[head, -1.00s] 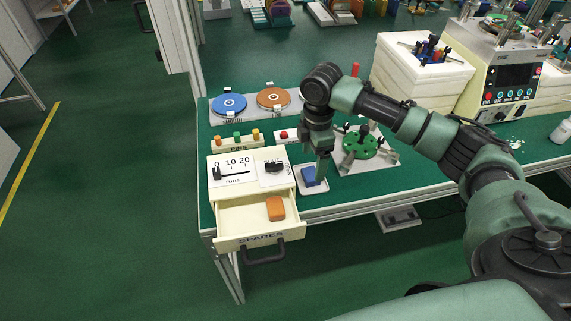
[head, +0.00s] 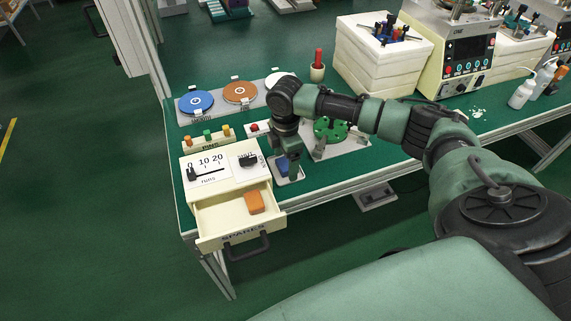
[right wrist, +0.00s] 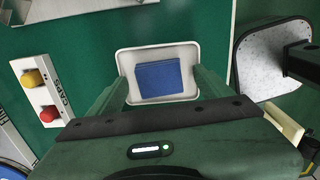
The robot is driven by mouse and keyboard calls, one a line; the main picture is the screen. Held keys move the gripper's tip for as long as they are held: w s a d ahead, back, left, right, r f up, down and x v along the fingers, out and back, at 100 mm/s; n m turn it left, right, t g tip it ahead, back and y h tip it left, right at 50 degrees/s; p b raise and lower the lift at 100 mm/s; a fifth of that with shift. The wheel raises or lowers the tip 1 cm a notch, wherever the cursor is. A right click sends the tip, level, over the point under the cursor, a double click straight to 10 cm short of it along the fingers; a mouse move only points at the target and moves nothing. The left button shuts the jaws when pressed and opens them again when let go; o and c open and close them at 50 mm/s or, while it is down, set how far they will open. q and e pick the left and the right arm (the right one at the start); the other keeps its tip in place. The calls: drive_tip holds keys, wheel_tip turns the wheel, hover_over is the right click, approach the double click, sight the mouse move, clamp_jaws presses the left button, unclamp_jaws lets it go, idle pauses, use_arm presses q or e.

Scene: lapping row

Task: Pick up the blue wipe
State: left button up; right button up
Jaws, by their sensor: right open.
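The blue wipe (head: 281,164) is a small folded square lying in a shallow white tray (right wrist: 125,60) on the green table, just right of the drawer unit. In the right wrist view the whole top of the blue wipe (right wrist: 158,75) shows. My right gripper (head: 292,172) points down at the tray and partly hides the wipe in the head view. In the right wrist view my right gripper (right wrist: 160,82) is open, with one finger on each side of the wipe and nothing held. I cannot tell how high the fingertips are. My left gripper is out of view.
The cream drawer unit (head: 207,168) stands left of the tray, its drawer open with an orange block (head: 254,202) inside. A green round fixture (head: 330,130) is behind right. A caps rack (right wrist: 40,88) lies close by. The table's front edge is near the tray.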

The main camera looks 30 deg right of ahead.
drive_tip(key=c, duration=1.4)
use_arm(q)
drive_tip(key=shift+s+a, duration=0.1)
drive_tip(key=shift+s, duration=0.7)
